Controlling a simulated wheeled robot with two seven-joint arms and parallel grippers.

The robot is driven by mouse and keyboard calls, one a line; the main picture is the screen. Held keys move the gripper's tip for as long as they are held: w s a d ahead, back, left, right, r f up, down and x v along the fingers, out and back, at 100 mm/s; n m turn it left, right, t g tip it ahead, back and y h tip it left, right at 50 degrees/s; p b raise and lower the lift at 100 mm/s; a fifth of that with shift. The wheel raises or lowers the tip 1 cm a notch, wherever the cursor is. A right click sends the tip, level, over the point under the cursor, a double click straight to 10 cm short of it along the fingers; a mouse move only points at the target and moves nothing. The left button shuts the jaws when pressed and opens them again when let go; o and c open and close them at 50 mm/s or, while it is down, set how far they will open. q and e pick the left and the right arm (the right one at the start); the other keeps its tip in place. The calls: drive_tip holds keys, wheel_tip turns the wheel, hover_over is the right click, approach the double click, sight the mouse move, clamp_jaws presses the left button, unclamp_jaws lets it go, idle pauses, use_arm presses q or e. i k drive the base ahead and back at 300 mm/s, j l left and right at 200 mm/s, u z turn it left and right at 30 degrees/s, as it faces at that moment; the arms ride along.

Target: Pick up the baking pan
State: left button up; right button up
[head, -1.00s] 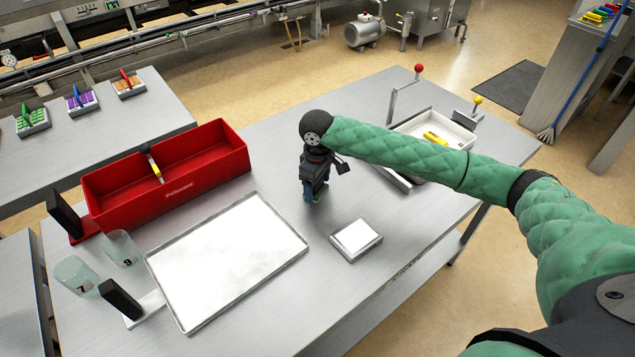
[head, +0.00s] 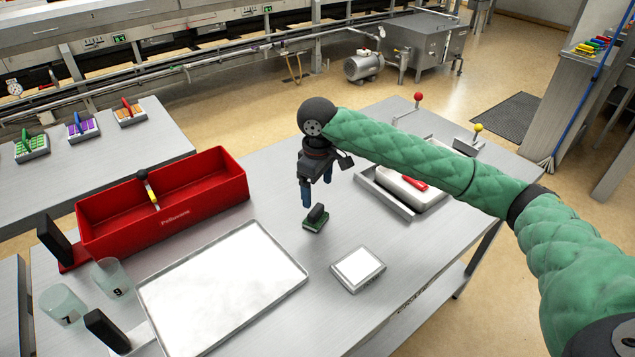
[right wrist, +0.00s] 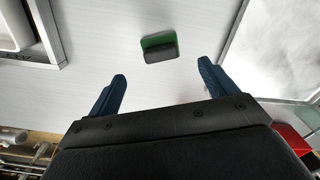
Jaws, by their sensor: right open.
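The baking pan (head: 222,290) is a wide, shallow silver tray with a low rim, lying flat on the steel table in the head view. A part of it appears at the right of the right wrist view (right wrist: 272,45). My right gripper (head: 317,192) is up and right of the pan's far corner, apart from it. Its blue fingers are spread and empty, pointing down above a small green block with a black handle (head: 316,218). In the right wrist view this block (right wrist: 159,48) lies beyond the open fingertips (right wrist: 162,72). My left gripper is not in view.
A red bin (head: 215,193) stands behind the pan. Two clear cups (head: 112,278) and a black upright piece (head: 106,331) crowd its left side. A small silver box (head: 358,269) lies to its right. A white tray (head: 437,186) sits farther right.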

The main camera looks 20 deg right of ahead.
sight(196, 303)
drive_tip(key=k, duration=1.5)
